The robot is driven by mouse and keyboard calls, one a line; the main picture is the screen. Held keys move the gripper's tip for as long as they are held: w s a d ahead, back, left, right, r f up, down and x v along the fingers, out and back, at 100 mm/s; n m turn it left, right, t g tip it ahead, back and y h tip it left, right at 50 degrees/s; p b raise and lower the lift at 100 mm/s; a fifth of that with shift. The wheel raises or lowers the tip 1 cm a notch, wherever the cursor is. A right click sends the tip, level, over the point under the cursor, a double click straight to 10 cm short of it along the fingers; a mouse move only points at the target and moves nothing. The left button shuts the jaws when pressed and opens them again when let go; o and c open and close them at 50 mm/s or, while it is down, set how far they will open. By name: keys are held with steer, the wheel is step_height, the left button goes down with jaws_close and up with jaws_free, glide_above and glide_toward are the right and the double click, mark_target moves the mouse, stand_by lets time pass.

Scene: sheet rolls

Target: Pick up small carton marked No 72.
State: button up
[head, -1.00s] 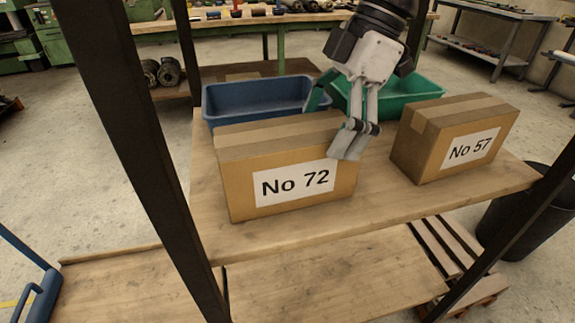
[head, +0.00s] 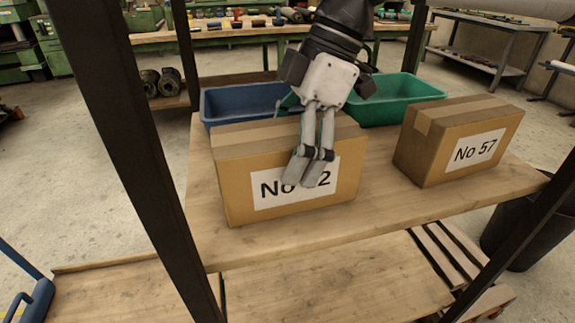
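The carton marked No 72 (head: 240,172) stands upright on the wooden shelf top, left of centre. My gripper (head: 300,140) reaches down over its top edge from above, near the middle of its length. The near finger hangs in front of the front face and covers part of the label.
A carton marked No 57 (head: 418,160) stands to the right on the same wooden top (head: 375,215). A blue bin (head: 225,103) and a green bin (head: 400,100) stand behind. Dark posts (head: 130,150) frame the shelf. The wood between the cartons is clear.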

steer(key=c, duration=1.7)
